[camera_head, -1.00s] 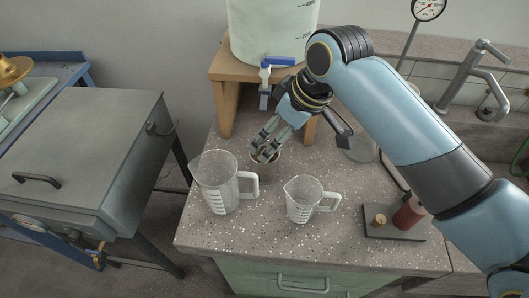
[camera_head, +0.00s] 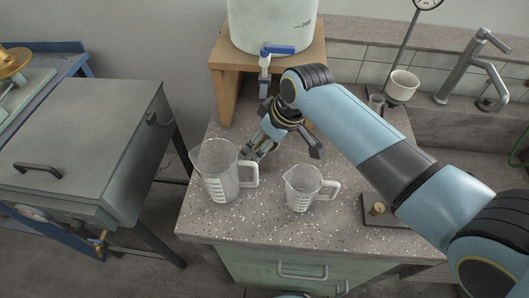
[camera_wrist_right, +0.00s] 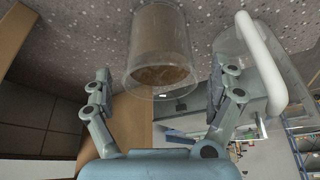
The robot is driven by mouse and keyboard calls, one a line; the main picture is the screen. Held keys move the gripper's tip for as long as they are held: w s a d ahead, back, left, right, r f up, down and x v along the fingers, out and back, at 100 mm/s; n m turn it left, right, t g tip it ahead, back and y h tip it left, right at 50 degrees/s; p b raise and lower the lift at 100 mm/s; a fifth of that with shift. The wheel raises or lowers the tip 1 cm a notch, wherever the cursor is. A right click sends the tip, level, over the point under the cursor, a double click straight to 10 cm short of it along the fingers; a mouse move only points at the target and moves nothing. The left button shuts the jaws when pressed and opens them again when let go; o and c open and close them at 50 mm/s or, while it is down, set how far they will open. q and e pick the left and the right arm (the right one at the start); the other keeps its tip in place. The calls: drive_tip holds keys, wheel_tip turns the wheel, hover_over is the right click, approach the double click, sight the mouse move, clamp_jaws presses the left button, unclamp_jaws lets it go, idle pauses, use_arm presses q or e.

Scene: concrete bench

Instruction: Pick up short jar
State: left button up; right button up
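The short jar (camera_wrist_right: 160,45) shows in the right wrist view as a clear, round vessel with brownish contents, at the top centre. In the head view I cannot make it out behind my right gripper (camera_head: 251,152) and the large measuring jug (camera_head: 217,180). My right gripper is open in the wrist view, its two fingers (camera_wrist_right: 162,90) spread wide on either side of the jar's near end. Neither finger visibly touches the jar. In the head view the gripper points down and left beside the large jug's handle. My left gripper is not in view.
The large jug stands very close to the right gripper. A smaller jug (camera_head: 301,188) stands to its right. A wooden stand (camera_head: 224,90) with a tapped tank (camera_head: 272,25) is behind. A dark base with a cork-coloured knob (camera_head: 377,209) is at right. The bench's front strip is clear.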

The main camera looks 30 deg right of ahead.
drive_tip(key=c, duration=1.1)
drive_tip(key=shift+c, duration=0.6)
drive_tip(key=shift+r, duration=0.1)
